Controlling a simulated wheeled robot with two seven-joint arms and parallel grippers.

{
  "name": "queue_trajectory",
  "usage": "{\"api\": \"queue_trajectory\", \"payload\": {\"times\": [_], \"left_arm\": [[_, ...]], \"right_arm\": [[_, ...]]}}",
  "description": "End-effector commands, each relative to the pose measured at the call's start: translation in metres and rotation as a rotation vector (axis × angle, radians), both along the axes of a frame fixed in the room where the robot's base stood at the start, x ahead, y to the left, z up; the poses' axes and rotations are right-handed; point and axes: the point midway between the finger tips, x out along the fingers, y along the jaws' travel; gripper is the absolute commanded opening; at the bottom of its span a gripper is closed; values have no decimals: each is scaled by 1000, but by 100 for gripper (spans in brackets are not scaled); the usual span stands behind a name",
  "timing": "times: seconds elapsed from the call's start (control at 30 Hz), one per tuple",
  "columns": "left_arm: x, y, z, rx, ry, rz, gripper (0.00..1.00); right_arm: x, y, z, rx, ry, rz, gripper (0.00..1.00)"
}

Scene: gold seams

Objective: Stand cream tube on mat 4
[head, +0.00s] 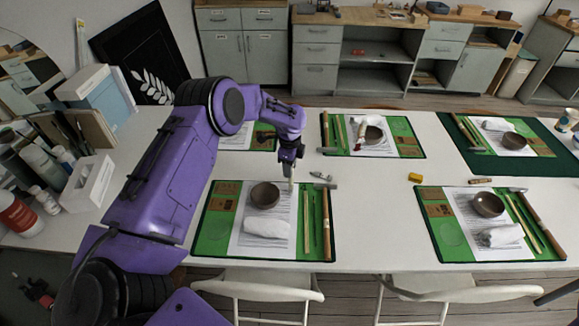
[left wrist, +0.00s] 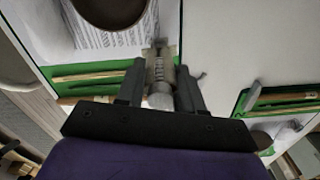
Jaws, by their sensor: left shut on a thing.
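My left gripper (head: 289,178) is over the back edge of the front-left green mat (head: 213,225), near its back right part. It is shut on a small pale tube, which I take as the cream tube (left wrist: 160,72); it shows between the fingers in the left wrist view. In the head view only a little of the tube shows below the fingertips. Whether it touches the mat I cannot tell. Other green mats lie front right (head: 436,237), back middle (head: 408,148) and back right (head: 541,143); another is partly behind my arm. I can read no mat numbers. My right gripper is not in view.
The front-left mat holds a brown bowl (head: 265,195), a white cloth roll (head: 267,227) and sticks along its right side. A hammer (head: 325,186) and small grey tube (head: 320,175) lie nearby. A yellow block (head: 415,177) sits between mats.

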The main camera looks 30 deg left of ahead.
Motion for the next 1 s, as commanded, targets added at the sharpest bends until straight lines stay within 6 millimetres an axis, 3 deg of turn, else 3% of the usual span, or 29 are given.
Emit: {"api": "queue_trajectory", "payload": {"times": [0.07,0.1,0.17,0.43,0.57,0.6,0.8,1.0], "left_arm": [[-3,0,-4,0,8,-1,1],[-3,-1,-5,-1,9,-1,43],[-3,-1,-5,-1,9,-2,61],[-2,-1,-3,-1,6,-2,61],[-1,-1,14,0,5,-2,61],[-1,-2,16,-1,3,-3,61],[0,-1,67,-1,0,-3,61],[-1,-1,112,-1,2,-1,61]], "right_arm": [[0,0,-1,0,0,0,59],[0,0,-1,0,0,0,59],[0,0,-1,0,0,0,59],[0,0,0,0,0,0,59],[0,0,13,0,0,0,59],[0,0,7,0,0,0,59],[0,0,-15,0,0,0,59],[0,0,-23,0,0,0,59]]}}
